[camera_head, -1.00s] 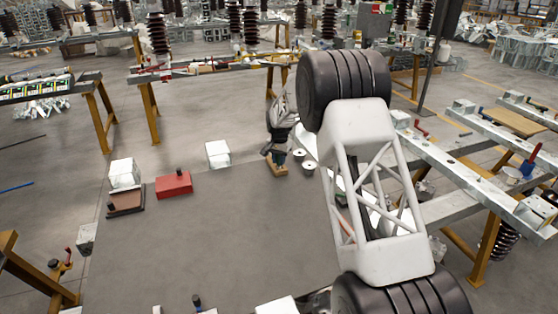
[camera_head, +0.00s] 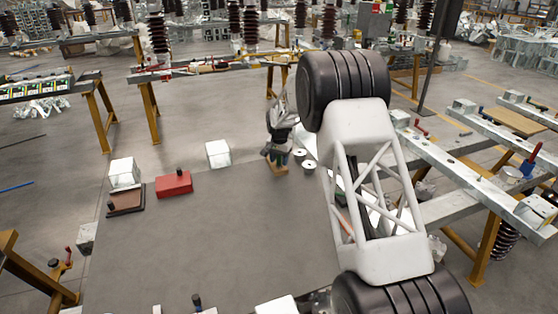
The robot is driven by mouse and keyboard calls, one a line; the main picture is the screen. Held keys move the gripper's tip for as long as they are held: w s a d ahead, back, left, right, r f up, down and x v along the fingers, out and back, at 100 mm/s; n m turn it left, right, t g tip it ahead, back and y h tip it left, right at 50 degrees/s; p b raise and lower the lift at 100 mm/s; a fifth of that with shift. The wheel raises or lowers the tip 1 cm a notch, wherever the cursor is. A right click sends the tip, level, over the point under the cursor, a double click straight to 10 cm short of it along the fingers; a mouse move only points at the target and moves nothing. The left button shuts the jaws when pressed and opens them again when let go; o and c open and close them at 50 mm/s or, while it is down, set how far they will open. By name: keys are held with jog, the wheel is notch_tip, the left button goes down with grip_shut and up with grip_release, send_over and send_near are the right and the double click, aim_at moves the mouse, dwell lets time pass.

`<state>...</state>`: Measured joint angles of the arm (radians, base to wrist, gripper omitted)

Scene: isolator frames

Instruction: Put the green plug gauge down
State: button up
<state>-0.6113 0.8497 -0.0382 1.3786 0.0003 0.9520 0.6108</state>
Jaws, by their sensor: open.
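My gripper (camera_head: 277,156) is at the far edge of the grey table, small in the picture and partly beside my own arm. It is open and points down over a small tan block (camera_head: 281,170). A small dark, greenish shape shows at the fingers, just above the block. It may be the green plug gauge, but it is too small and too covered by the gripper to be sure. I cannot tell whether it touches the fingers or stands in the block.
The grey table (camera_head: 220,235) is mostly bare. A red block (camera_head: 174,184) with a dark knob, a brown tray (camera_head: 126,202) and white boxes (camera_head: 218,154) stand along its left and far edges. Two small round pieces (camera_head: 300,153) are right of my gripper.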

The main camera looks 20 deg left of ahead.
notch_tip(320, 180, up, 12)
jog(key=shift+r, duration=0.15)
dwell(0.6)
dwell(0.8)
jog(key=s+d+r, duration=0.3)
jog(key=d+r, duration=0.4)
jog(key=d, duration=0.4)
jog(key=s+d+r, duration=0.3)
jog(key=d+r, duration=0.5)
jog(key=d, duration=0.2)
jog(key=s+d+r+t, duration=0.1)
jog(key=s+d+r, duration=0.3)
jog(key=s+d, duration=0.45)
jog(key=s+d+r, duration=0.4)
jog(key=s+d, duration=0.2)
jog(key=d, duration=0.5)
jog(key=s+d+t, duration=0.1)
jog(key=s+d, duration=1.3)
jog(key=s, duration=0.5)
jog(key=s+d+f, duration=0.3)
jog(key=s, duration=0.6)
jog(key=s+d+f, duration=0.2)
jog(key=s+d, duration=0.2)
jog(key=s, duration=0.5)
jog(key=shift+s+d+f+t, duration=0.15)
jog(key=shift+s+f+t, duration=0.15)
jog(key=shift+f, duration=0.1)
